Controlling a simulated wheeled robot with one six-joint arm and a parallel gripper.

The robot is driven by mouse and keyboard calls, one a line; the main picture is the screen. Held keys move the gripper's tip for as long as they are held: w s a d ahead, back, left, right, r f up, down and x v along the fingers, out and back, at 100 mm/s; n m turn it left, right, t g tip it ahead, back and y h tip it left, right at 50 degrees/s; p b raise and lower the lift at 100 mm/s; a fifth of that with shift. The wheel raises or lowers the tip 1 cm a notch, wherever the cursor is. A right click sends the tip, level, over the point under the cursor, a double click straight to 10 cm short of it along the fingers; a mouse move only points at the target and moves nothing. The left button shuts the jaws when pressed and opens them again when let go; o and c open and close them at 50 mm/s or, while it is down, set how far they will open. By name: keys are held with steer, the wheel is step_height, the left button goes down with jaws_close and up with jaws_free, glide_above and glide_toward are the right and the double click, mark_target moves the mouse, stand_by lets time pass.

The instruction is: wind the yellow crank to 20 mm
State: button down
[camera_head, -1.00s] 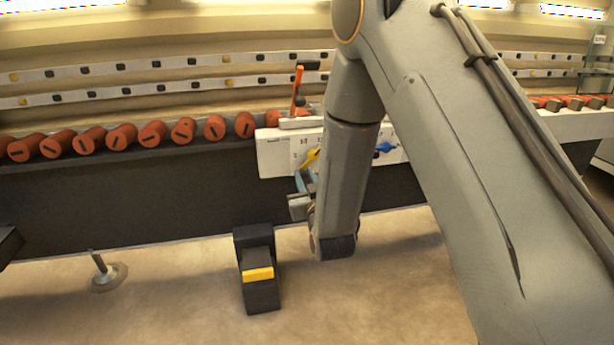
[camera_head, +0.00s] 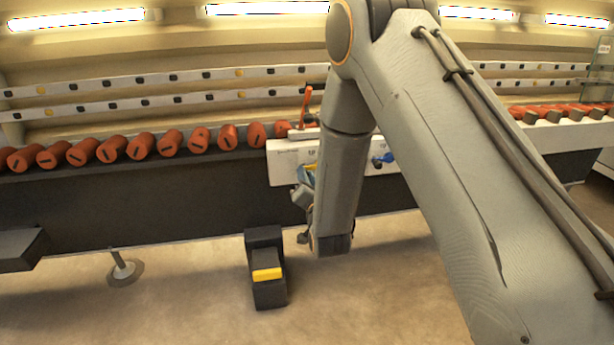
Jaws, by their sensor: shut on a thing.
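The yellow crank (camera_head: 312,167) is on the front of a white control panel (camera_head: 284,168). Only a small sliver of it shows, the rest hidden behind my gripper and forearm. My gripper (camera_head: 306,178) is at the crank, with its light-blue fingers over it, shut on it. The finger contact is small and partly hidden by my arm. No scale or millimetre reading can be made out.
A blue knob (camera_head: 384,160) is on the panel right of my forearm. An orange-red lever (camera_head: 306,104) stands above the panel. Orange rollers (camera_head: 141,146) line the conveyor. A black pedal with a yellow bar (camera_head: 267,274) stands on the floor below. Floor to its left is mostly clear.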

steer(key=shift+r+m, duration=0.25)
steer(key=shift+m, duration=0.25)
steer(key=c, duration=1.6)
jaws_free()
steer(key=shift+s+p, duration=0.1)
steer(key=shift+p, duration=0.2)
steer(key=p+v, duration=0.2)
steer(key=v, duration=0.5)
steer(key=shift+s+d, duration=0.2)
steer(key=shift+s, duration=0.1)
steer(key=shift+a, duration=0.1)
